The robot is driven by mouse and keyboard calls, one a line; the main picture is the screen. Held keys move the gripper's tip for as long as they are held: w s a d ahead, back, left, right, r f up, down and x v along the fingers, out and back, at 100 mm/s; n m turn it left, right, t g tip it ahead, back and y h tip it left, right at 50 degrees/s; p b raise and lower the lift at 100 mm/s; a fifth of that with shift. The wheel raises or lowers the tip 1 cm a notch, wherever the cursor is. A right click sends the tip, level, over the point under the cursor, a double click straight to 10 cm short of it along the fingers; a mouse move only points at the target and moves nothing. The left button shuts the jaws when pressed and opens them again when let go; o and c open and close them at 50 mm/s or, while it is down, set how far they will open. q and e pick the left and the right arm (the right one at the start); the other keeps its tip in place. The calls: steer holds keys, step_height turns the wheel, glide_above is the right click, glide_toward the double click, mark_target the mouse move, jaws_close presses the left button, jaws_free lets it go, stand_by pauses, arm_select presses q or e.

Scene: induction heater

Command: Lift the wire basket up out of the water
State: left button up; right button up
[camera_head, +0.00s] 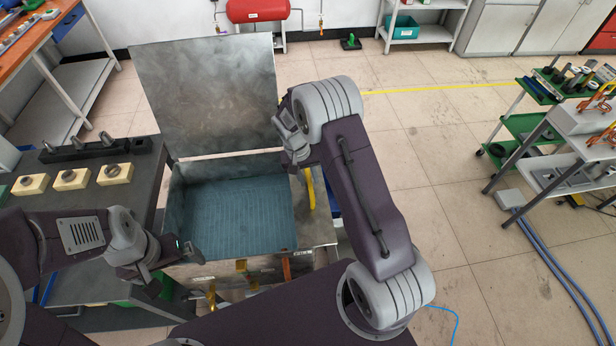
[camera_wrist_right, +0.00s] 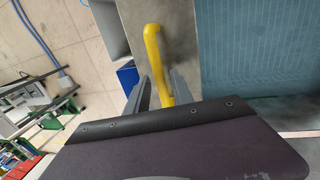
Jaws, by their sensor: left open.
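The wire basket (camera_head: 245,205) shows as a fine grid under blue-green water in the open metal tank (camera_head: 170,215). The grid also shows at the top right of the right wrist view (camera_wrist_right: 255,45). A yellow bar handle (camera_head: 309,190) stands at the tank's right side. My right gripper (camera_head: 296,160) is over that handle. In the right wrist view its fingers (camera_wrist_right: 160,78) lie on both sides of the yellow bar (camera_wrist_right: 153,45); whether they touch it is unclear. My left gripper (camera_head: 176,262) is open and empty near the tank's front left corner.
The tank's raised lid (camera_head: 210,90) stands upright behind the water. A dark bench (camera_head: 80,215) at left holds several cream blocks with metal rings. A grey table (camera_head: 570,175) and a green cart (camera_head: 520,125) stand at the right. Open floor lies between.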

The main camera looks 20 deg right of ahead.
jaws_close()
stand_by(1.2)
